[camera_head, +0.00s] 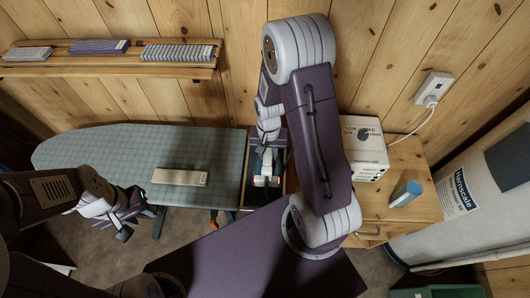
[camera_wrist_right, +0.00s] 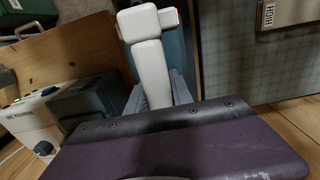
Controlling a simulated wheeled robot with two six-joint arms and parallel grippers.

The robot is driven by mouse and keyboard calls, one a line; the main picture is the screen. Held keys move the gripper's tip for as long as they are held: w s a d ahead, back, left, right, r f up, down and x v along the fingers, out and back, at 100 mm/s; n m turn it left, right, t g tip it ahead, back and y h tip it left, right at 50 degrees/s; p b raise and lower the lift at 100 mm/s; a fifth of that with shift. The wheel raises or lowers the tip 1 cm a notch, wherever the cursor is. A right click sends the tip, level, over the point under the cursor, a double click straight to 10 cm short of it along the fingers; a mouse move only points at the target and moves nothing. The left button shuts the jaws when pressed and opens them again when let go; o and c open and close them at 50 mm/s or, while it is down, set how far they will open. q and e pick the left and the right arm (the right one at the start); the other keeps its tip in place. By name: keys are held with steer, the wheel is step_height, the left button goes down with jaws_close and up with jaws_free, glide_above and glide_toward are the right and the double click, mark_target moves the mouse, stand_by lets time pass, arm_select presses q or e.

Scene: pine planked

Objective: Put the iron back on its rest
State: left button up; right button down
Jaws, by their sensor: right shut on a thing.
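The iron (camera_head: 265,167), pale with a small red spot, is over the dark wood-rimmed tray (camera_head: 243,196) that looks like its rest, at the ironing board's right end. I cannot tell whether its base touches the tray. My right gripper (camera_head: 268,137) reaches down from above and is shut on the iron's handle. In the right wrist view the white handle (camera_wrist_right: 150,60) stands between the grey fingers (camera_wrist_right: 158,95); the iron's lower part is mostly hidden. My left gripper (camera_head: 127,222) is empty and open at the board's front edge.
The ironing board (camera_head: 100,150) holds a beige labelled slab (camera_head: 180,177). Right of the tray, a wooden cabinet (camera_head: 400,212) carries a white dial box (camera_head: 364,150) and a blue-topped item (camera_head: 406,193). A wall shelf (camera_head: 110,70) holds folded cloths. A cord runs to a socket (camera_head: 433,88).

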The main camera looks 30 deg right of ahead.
steer(key=w+f, duration=0.1)
steer(key=w+d+f, duration=0.1)
steer(key=w, duration=0.1)
steer(key=shift+w+f, duration=0.1)
steer(key=shift+w, duration=0.15)
step_height(320, 180, down, 3)
steer(key=shift+s+a+r+p, duration=0.1)
steer(key=shift+s+a+p, duration=0.05)
steer(key=shift+p, duration=0.55)
steer(key=shift+f, duration=0.7)
steer(key=c, duration=1.1)
jaws_free()
